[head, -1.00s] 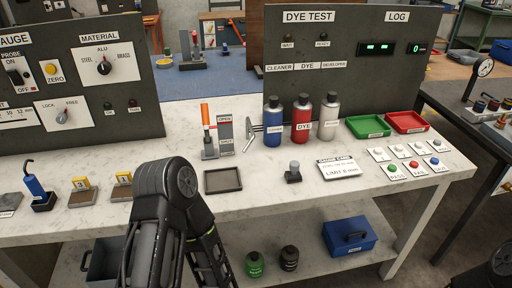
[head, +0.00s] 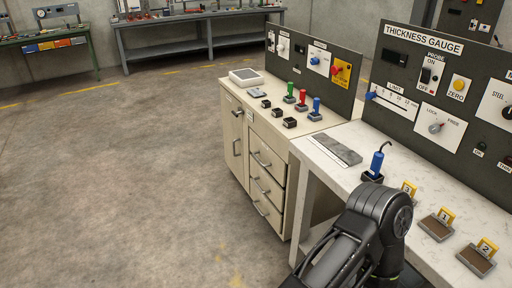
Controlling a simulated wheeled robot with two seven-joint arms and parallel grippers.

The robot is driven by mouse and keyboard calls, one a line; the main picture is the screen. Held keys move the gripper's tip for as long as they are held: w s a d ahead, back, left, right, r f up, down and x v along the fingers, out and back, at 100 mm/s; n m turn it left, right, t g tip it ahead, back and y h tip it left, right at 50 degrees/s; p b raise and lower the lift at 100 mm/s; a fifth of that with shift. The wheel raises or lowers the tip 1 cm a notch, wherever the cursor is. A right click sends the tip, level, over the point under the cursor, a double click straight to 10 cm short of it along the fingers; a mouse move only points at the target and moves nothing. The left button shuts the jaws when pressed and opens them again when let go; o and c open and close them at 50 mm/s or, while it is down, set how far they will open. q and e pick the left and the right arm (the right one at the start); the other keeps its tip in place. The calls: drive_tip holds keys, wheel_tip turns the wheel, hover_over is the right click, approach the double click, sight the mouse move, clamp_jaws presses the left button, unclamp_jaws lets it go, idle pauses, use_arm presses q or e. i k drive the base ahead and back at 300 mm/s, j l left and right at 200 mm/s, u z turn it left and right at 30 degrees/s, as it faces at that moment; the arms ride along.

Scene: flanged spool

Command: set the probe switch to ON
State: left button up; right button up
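The probe switch (head: 428,77) is on the dark thickness gauge panel (head: 403,62) at the upper right, between an ON label above and an OFF label below. It is too small to tell for certain which way it is set. A blue handheld probe (head: 377,162) stands upright in a dark holder on the white bench below the panel. A black arm link of mine rises at the lower right, in front of the bench and well below the switch. Neither gripper shows.
The panel also carries a yellow ZERO button (head: 458,88), a lock/free knob (head: 436,127) and a limit slider (head: 371,96). Numbered blocks (head: 438,226) lie on the bench near my arm. A cream drawer cabinet (head: 262,160) stands left of it. The floor further left is clear.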

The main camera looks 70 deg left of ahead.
sight(427, 73)
drive_tip(key=u, duration=1.65)
drive_tip(key=i+j, duration=0.15)
drive_tip(key=i, duration=0.2)
drive_tip(key=i+j, duration=0.1)
drive_tip(key=i, duration=0.2)
